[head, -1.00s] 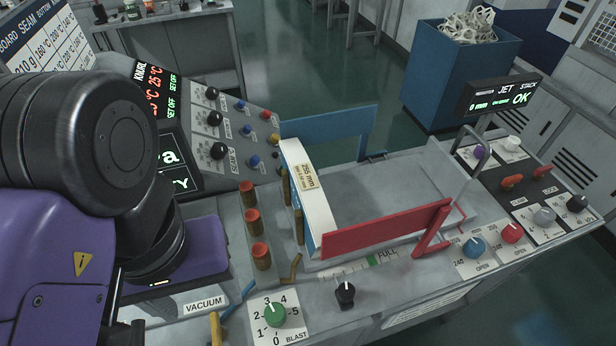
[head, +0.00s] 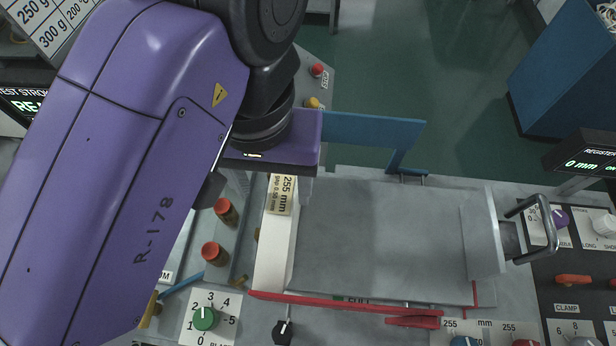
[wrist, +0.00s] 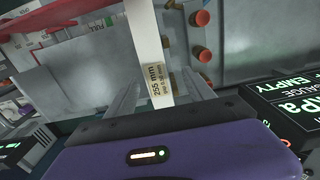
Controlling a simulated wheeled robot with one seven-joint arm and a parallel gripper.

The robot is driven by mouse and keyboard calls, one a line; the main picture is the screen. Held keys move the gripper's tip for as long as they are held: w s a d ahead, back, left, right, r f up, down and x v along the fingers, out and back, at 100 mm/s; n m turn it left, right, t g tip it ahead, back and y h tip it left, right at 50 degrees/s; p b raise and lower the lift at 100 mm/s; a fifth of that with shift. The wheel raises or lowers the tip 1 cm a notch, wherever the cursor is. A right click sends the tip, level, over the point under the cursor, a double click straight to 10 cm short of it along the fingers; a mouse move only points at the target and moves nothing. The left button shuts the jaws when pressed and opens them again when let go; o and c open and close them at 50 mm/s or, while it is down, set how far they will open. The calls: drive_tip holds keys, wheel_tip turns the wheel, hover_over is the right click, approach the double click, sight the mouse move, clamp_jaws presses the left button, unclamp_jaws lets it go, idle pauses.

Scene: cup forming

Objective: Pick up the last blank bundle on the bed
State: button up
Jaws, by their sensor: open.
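A white upright slab with a tan "255 mm" label, which looks like the blank bundle (head: 272,250), stands at the left end of the grey bed (head: 375,235). It also shows in the wrist view (wrist: 147,38), running down the picture's middle. My gripper (wrist: 162,82) is open and empty, with one finger on each side of the slab's labelled end. I cannot tell whether the fingers touch it or how high they are.
A blue guide (head: 370,132) borders the bed's far side and a red guide (head: 340,304) its near side. Red-capped posts (head: 215,252) stand left of the slab. A grey pusher plate with a handle (head: 534,228) is at the right. The bed's middle is bare.

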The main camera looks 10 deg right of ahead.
sight(283, 204)
drive_tip(key=shift+w+d+f, duration=0.1)
drive_tip(key=shift+d+f, duration=0.05)
drive_tip(key=shift+d, duration=0.05)
drive_tip(key=shift+f, duration=0.3)
drive_tip(key=shift+w+d+f+p, duration=0.15)
drive_tip(key=shift+f+p, duration=0.2)
drive_tip(key=shift+f, duration=1.4)
drive_tip(key=shift+d+f+p, duration=0.1)
drive_tip(key=shift+f+p, duration=0.2)
drive_tip(key=shift+f, duration=1.4)
clamp_jaws()
drive_tip(key=shift+r, duration=0.1)
